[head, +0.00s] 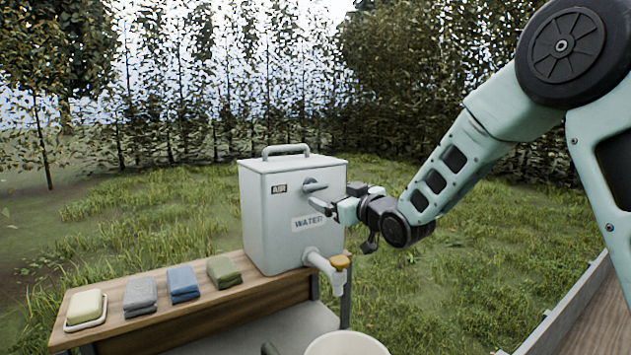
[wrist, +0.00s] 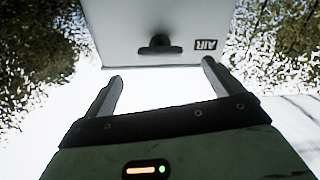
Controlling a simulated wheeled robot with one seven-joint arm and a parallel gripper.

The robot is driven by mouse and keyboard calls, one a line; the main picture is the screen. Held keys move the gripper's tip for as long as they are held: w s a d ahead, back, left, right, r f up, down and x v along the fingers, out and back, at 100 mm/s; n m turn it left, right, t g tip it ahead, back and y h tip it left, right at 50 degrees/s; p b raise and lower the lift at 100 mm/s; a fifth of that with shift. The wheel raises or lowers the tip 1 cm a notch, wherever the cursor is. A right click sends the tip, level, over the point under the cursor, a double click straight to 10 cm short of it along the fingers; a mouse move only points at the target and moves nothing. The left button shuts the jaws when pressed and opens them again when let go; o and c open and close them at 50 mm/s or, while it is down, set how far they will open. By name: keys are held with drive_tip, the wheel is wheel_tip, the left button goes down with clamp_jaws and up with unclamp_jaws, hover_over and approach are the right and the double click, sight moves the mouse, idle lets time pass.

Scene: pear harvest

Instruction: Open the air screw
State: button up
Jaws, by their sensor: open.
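The air screw (head: 314,186) is a small grey handle on the upper front of the white water container (head: 270,225), beside the AIR label (head: 279,188). In the wrist view the air screw (wrist: 160,46) is a dark knob with a crosswise bar, between and beyond my fingers, with the AIR label (wrist: 206,45) at its right. My gripper (head: 322,205) is in front of the container, just below the air screw. In the wrist view my gripper (wrist: 160,80) is open and empty, its two fingers spread wide. I cannot tell the exact gap to the screw.
The container stands on a wooden bench (head: 200,290), with a tap (head: 335,267) low on its front and a white bucket (head: 345,344) below. A soap dish (head: 86,322) and folded cloths (head: 183,285) lie at the left. Grass and trees lie behind.

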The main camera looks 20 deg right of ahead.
sight(317, 188)
drive_tip(key=p+x, duration=0.3)
drive_tip(key=x, duration=0.6)
drive_tip(key=shift+f, duration=0.1)
drive_tip(key=c, duration=0.9)
